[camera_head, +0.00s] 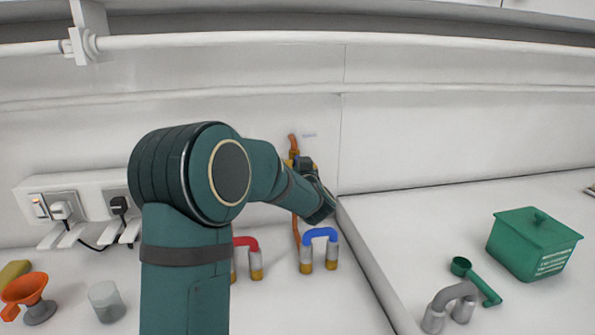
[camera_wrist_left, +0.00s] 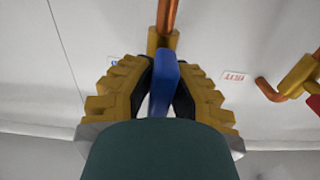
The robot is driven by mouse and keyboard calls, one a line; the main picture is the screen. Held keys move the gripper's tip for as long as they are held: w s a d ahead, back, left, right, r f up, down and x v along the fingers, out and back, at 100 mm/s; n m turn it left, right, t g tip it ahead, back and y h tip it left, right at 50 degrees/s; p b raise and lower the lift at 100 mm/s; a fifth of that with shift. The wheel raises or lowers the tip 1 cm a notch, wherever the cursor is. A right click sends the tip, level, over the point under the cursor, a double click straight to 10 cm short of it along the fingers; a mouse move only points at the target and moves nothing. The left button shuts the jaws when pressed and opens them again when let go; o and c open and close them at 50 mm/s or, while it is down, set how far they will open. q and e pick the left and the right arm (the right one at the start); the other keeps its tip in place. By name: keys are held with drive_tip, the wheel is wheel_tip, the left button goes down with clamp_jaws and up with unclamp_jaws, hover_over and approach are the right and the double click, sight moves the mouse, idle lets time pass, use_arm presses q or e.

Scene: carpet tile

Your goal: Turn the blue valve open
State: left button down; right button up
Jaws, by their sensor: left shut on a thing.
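The blue valve handle (camera_wrist_left: 162,85) is a flat blue lever below a brass fitting on a copper pipe (camera_wrist_left: 167,14) in the left wrist view. My left gripper (camera_wrist_left: 165,78) has its yellow-backed, dark-padded fingers on either side of the lever and is shut on it. In the head view my left gripper (camera_head: 305,163) is at the wall beside the brass valve body (camera_head: 292,157). My forearm and wrist hide most of the valve there, and the blue handle cannot be made out. My right gripper is in neither view.
A second brass valve (camera_wrist_left: 304,73) with a red part stands right in the wrist view. Below my arm are blue-topped (camera_head: 320,234) and red-topped (camera_head: 245,242) bent pipes. Sockets (camera_head: 85,207) with plugs are left; a green box (camera_head: 532,245) and green scoop (camera_head: 478,281) are right.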

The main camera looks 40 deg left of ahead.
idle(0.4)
use_arm(q)
drive_tip(key=c, duration=0.9)
unclamp_jaws()
drive_tip(key=shift+c, duration=0.2)
drive_tip(key=v, duration=1.2)
